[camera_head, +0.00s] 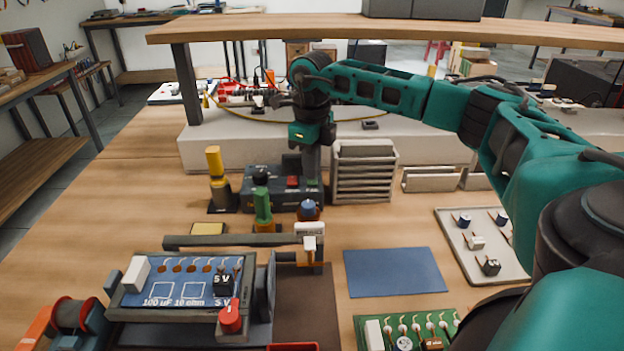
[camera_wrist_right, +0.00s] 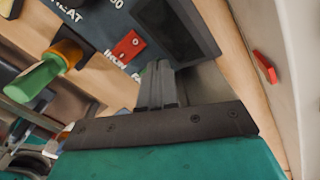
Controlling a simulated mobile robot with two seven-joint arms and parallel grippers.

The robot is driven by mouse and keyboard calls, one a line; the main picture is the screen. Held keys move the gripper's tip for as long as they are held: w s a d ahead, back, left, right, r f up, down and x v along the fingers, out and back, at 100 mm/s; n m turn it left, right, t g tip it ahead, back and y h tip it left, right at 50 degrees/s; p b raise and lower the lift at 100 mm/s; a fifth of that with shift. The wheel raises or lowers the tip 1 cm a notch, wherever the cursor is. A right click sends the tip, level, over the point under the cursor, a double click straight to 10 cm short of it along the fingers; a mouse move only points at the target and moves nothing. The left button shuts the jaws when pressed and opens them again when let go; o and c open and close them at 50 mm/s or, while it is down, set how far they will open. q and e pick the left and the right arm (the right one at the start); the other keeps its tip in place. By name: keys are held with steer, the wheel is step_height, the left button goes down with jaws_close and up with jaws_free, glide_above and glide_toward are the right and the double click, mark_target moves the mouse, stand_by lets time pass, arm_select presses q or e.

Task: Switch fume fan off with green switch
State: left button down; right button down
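My right gripper (camera_head: 312,168) points down at the right end of a dark control box (camera_head: 250,187) at the back of the bench. In the right wrist view its fingers (camera_wrist_right: 157,78) look shut together, their tips at the box face. A small sliver of green (camera_wrist_right: 148,68) shows beside the tips; it may be the green switch, mostly hidden by the fingers. A red switch (camera_head: 292,181) sits on the box, also in the wrist view (camera_wrist_right: 128,47) beside partly readable "IRON" lettering. A dark upright panel (camera_head: 265,290), possibly the fume fan, stands beside the blue circuit board. My left gripper is not in view.
A green handle (camera_head: 262,205) stands in front of the box. A yellow-topped post (camera_head: 215,170) is left and a grey slotted rack (camera_head: 364,172) right. A shelf (camera_head: 400,28) crosses above the arm. The blue mat (camera_head: 393,272) is bare.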

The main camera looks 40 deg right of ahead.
steer(key=shift+s+f, duration=0.1)
steer(key=shift+f, duration=0.15)
steer(key=shift+r+p, duration=0.95)
steer(key=shift+r, duration=0.05)
steer(key=shift+r+p, duration=0.35)
steer(key=shift+r, duration=0.1)
steer(key=shift+r+p, duration=0.6)
steer(key=shift+r, duration=0.05)
steer(key=shift+r+p, duration=0.6)
steer(key=shift+r, duration=0.1)
steer(key=shift+r+p, duration=0.75)
steer(key=shift+r, duration=0.05)
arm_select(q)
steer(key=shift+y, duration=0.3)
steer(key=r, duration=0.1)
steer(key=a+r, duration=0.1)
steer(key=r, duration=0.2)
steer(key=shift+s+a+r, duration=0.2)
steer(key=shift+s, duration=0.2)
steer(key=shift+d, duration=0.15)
